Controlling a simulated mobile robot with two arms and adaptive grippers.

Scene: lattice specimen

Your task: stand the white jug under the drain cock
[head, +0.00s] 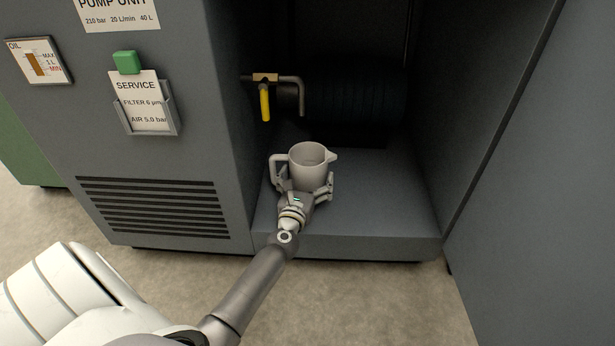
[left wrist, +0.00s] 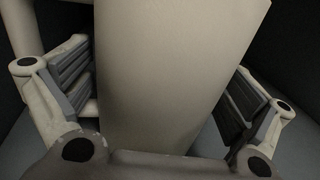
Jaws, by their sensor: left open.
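The white jug (head: 308,164) stands upright on the grey cabinet floor, its handle to the left and its spout to the right. My left gripper (head: 307,186) is at the near side of the jug, with one finger on each side of its body. In the left wrist view the jug (left wrist: 165,75) fills the middle between the open fingers, with a gap showing on the right. The drain cock (head: 265,78) is on the left inner wall, with a yellow lever hanging down and a bent pipe to the right. The jug stands below and slightly right of the pipe's end. My right gripper is not in view.
The cabinet floor (head: 390,205) is bare to the right of the jug. A dark ribbed cylinder (head: 365,97) lies behind. The left cabinet front (head: 215,130) and a grey panel (head: 545,180) at right bound the opening.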

